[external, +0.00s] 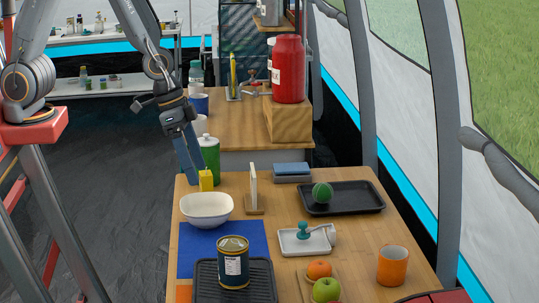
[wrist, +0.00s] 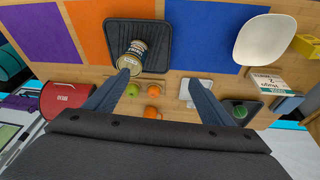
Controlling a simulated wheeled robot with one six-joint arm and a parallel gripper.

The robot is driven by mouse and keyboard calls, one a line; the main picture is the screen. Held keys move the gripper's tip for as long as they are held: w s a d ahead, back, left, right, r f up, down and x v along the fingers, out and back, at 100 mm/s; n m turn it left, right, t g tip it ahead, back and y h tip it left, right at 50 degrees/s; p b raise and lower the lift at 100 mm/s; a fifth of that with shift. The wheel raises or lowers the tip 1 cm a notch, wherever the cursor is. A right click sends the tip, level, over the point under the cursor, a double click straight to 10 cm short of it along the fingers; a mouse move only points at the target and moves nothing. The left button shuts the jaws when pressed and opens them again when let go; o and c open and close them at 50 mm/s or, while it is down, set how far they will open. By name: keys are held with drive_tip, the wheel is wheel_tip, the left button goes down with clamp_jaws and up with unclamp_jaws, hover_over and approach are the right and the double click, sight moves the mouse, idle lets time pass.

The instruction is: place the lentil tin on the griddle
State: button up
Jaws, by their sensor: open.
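The lentil tin (external: 233,264), dark blue with a pale label, stands upright on the black ridged griddle (external: 263,291) at the bottom of the external view. In the wrist view the tin (wrist: 132,57) shows near the lower left part of the griddle (wrist: 153,31). My gripper (external: 190,170) is away from the tin, up at the far left of the table, near the yellow block and the white bowl. Its two fingers (wrist: 156,98) are spread apart in the wrist view, with nothing held between them.
A white bowl (external: 206,209), yellow block (external: 206,180) and upright card (external: 253,188) are near my gripper. A black tray (external: 367,196) holds a green ball (external: 322,193).

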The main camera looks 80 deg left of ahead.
drive_tip(key=s+a+r, duration=0.2)
drive_tip(key=s+a, duration=0.1)
drive_tip(key=a, duration=0.2)
drive_tip(key=s+a+r+n+g+y, duration=0.1)
drive_tip(key=s+a+r, duration=0.1)
drive_tip(key=s+a, duration=0.2)
drive_tip(key=shift+a+r, duration=0.4)
drive_tip(key=shift+a, duration=0.3)
wheel_tip(320, 180, down, 8)
drive_tip(key=g+b, duration=0.1)
drive_tip(key=b, duration=0.6)
drive_tip(key=shift+f, duration=0.2)
